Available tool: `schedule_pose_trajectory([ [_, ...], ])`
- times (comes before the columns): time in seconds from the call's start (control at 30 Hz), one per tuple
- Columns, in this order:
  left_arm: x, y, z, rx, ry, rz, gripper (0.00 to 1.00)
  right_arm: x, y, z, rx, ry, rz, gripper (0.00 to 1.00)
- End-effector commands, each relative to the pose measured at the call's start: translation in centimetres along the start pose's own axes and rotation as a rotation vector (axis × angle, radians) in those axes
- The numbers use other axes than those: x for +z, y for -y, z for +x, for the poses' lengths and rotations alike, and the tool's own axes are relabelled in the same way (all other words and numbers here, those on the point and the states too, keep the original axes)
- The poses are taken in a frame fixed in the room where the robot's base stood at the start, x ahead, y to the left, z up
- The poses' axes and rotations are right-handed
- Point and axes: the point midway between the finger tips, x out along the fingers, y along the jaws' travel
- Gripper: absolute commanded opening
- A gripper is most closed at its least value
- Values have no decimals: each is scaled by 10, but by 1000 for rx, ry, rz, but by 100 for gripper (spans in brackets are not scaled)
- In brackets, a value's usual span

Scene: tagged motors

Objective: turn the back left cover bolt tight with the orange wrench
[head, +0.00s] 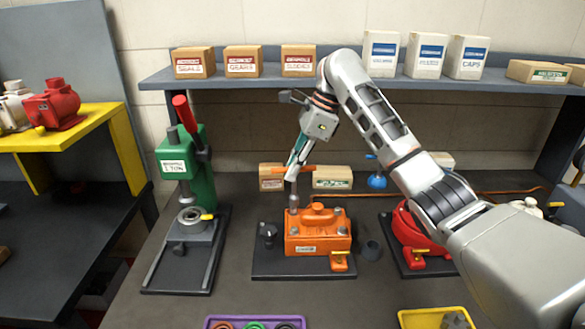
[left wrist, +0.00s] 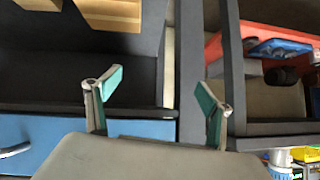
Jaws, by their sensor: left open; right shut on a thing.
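The orange motor housing (head: 318,232) with its bolted cover stands on a dark base plate (head: 290,268) in the middle of the bench in the head view. My right gripper (head: 297,160) is shut on the orange wrench (head: 308,168) above the housing's back left corner. The wrench's grey shank (head: 293,188) points down and its lower end meets that corner. The back left cover bolt is hidden under it, and I cannot tell how fully the wrench is seated. My left gripper (left wrist: 160,95) is open and empty in the left wrist view, away from the housing.
A green press (head: 188,165) stands left of the housing and a red motor (head: 415,235) stands right. A purple tray (head: 255,322) and a yellow tray (head: 437,318) lie at the front edge. A shelf with boxes (head: 298,60) runs behind. Bare bench lies in front of the housing.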

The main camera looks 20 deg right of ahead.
Motion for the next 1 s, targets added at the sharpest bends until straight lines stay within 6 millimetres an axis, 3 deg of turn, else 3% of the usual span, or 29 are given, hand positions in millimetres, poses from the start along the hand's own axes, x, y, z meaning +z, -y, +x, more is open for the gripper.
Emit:
schedule_pose_trajectory([
  [0.53,-3,-2,3,-2,-6,-11,81,0,0,1,0,1,-2,0],
  [1.0,10,-4,14,-3,-9,-12,81,-8,0,19,0,1,-2,0],
])
